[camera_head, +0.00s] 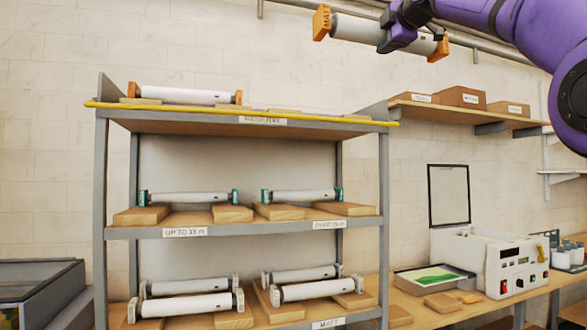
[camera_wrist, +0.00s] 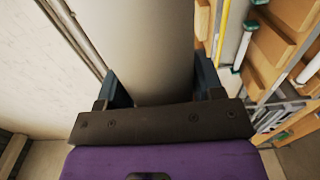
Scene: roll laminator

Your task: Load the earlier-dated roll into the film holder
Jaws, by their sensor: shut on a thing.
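My gripper (camera_head: 402,30) is shut on a pale roll with orange end blocks (camera_head: 360,30), high above the shelf rack at the upper right. The left end block bears lettering that seems to read MATT; no date is legible. In the wrist view, the fingers of my gripper (camera_wrist: 162,84) lie on either side of the roll (camera_wrist: 150,40). A second orange-ended roll (camera_head: 185,96) lies on the top shelf at the left. A white laminator-like machine (camera_head: 505,262) stands on the right bench. I cannot make out which part is the film holder.
Teal-ended rolls (camera_head: 190,197) lie on wooden blocks on the middle shelf (camera_head: 245,228), several white-ended rolls (camera_head: 190,305) on the bottom one. A wall shelf (camera_head: 465,113) holds brown boxes.

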